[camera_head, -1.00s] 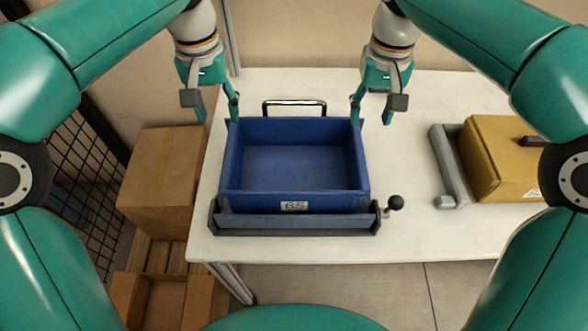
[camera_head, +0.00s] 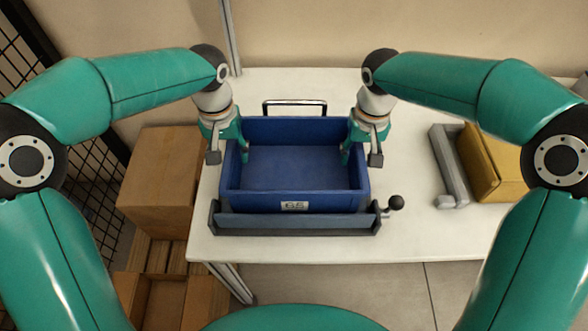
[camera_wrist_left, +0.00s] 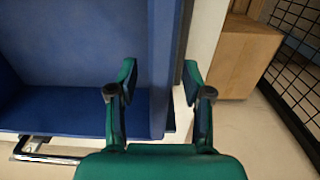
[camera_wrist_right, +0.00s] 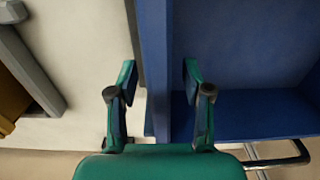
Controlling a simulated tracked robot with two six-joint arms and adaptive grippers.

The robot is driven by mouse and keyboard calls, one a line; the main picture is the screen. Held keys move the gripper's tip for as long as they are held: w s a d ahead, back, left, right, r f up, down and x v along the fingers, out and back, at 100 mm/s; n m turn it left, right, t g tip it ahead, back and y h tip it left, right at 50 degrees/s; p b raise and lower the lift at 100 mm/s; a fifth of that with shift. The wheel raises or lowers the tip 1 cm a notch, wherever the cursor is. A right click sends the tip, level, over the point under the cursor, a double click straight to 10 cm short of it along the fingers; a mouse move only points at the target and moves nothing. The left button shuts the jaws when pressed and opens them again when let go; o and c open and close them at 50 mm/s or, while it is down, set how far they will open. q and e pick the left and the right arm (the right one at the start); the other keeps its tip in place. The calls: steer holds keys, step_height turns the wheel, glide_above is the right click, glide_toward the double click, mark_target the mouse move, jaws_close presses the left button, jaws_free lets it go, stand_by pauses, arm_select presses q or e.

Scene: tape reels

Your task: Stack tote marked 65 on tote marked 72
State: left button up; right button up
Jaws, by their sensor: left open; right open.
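The blue tote marked 65 (camera_head: 295,170) is an open, empty box, upright on the table in a grey holder (camera_head: 295,223). My left gripper (camera_head: 228,157) is open at its left wall; in the left wrist view the fingers (camera_wrist_left: 160,78) straddle that wall. My right gripper (camera_head: 358,155) is open at the right wall, which also stands between its fingers in the right wrist view (camera_wrist_right: 157,78). A mustard-yellow box (camera_head: 485,165) lies at right, partly hidden by my right arm. No label shows on it now, so I cannot tell whether it is tote 72.
A grey rail (camera_head: 448,165) borders the yellow box. A black knob (camera_head: 395,203) sticks out at the holder's right, and a chrome handle (camera_head: 294,102) stands behind the tote. Cardboard boxes (camera_head: 160,180) stand left of the table.

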arm_select(q)
steer(key=shift+c, duration=0.2)
arm_select(e)
steer(key=shift+c, duration=0.2)
arm_select(q)
jaws_close()
arm_select(e)
jaws_close()
arm_select(q)
steer(key=shift+r, duration=0.2)
arm_select(e)
steer(key=shift+r, duration=0.2)
